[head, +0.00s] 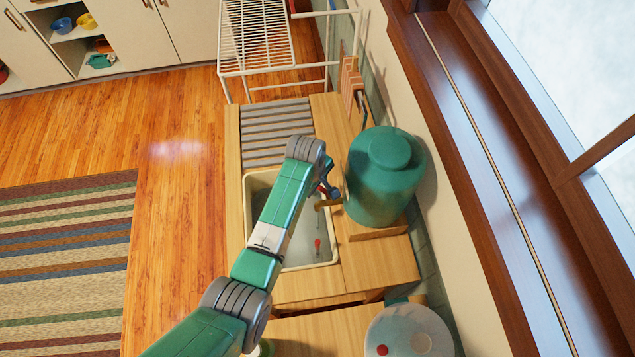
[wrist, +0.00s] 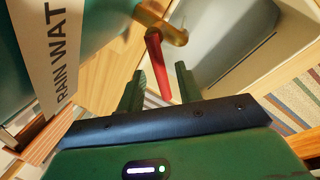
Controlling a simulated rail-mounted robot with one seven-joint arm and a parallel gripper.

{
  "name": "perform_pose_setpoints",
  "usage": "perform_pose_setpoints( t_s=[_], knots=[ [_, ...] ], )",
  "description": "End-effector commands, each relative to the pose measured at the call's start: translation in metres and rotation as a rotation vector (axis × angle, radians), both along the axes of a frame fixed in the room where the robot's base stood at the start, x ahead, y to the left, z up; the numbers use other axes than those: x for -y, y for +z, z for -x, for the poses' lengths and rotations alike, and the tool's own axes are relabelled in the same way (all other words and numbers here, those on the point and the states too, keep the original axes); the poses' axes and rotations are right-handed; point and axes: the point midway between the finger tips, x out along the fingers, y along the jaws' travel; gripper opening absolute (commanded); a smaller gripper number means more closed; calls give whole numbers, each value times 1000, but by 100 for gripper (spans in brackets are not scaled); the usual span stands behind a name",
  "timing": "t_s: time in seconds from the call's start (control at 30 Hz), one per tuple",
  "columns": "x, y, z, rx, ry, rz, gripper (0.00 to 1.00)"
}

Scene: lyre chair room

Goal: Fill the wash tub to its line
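The wash tub (head: 299,252) is a cream basin set in a wooden counter, partly hidden under my arm. A small red spot with a thin line shows inside it; I cannot tell what it is. I cannot make out a fill line or the water level. A green rain water barrel (head: 385,178) stands right of the tub, its brass tap (head: 327,203) reaching over the tub's edge. In the wrist view the tap's red lever (wrist: 156,62) hangs between the fingers of my gripper (wrist: 160,90). The gripper is open, with gaps seen on both sides of the lever.
A grey ridged drainboard (head: 277,132) lies behind the tub, with a white wire rack (head: 256,40) beyond. A wall and window sill (head: 470,150) close off the right side. A round translucent lidded container (head: 409,332) stands at front right. The floor at left is open.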

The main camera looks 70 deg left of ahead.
Motion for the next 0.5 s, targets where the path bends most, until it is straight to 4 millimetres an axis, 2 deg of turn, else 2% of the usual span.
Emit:
perform_pose_setpoints(
  t_s=[0.27,0.37,0.5],
  knots=[
    [0,1,0,0,0,0,36],
    [1,13,1,2,-1,-1,36],
    [4,42,6,2,-1,-3,36]
  ],
)
